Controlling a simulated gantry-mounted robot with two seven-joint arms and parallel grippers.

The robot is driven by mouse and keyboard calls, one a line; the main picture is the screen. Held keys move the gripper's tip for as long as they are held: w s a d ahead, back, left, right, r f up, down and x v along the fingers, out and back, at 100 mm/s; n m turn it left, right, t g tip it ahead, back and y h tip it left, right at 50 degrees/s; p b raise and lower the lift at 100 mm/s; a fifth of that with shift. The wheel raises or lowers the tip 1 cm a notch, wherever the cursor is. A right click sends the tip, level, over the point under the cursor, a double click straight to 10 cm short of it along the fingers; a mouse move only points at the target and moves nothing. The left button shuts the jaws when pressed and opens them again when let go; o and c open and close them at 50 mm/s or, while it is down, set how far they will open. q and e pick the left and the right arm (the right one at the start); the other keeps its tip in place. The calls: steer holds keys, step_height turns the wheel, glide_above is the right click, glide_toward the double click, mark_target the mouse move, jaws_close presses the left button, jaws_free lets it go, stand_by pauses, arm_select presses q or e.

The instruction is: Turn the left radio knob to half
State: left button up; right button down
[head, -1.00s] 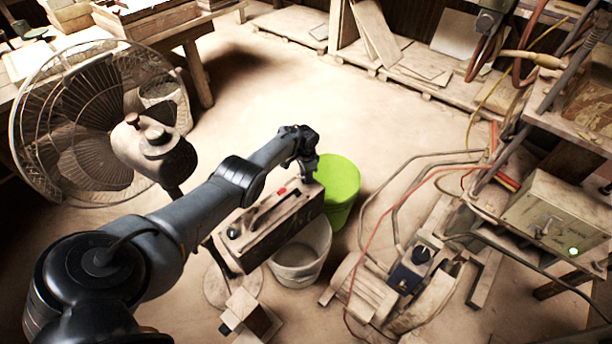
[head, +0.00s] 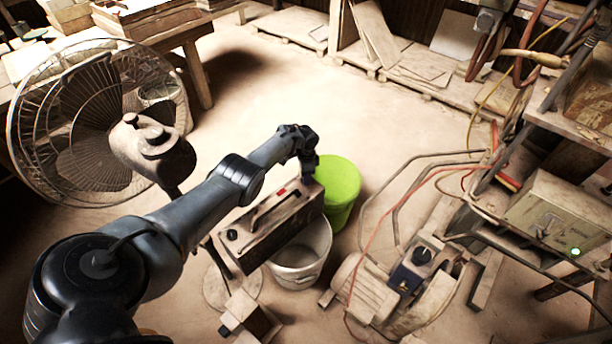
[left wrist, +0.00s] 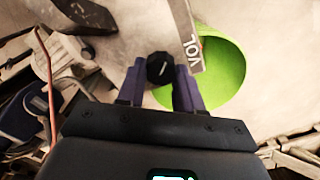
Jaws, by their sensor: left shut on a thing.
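The radio (head: 262,232) is a dusty box with a carrying handle and a small red part on top. A round dark knob (head: 232,235) shows at its near left end. My left gripper (head: 309,176) is at the radio's far right end. In the left wrist view my left gripper (left wrist: 160,84) has its two purple fingers around a black knob (left wrist: 159,68), shut on it. This knob has a short slanted white mark, and a grey strip lettered VOL is beside it. The gripper hides this knob in the head view. My right gripper is not in view.
A bright green bucket (head: 338,182) stands right behind the gripper, and a pale bucket (head: 301,255) beside the radio. A caged fan (head: 85,125) stands at left. Hoses and a machine (head: 415,268) are at right.

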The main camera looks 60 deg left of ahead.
arm_select(q)
steer(key=o, duration=1)
steer(key=shift+o, duration=0.2)
steer(key=shift+r, duration=0.1)
steer(key=shift+r+p, duration=0.6)
step_height(320, 180, up, 9)
steer(key=p, duration=0.7)
steer(key=shift+r, duration=0.2)
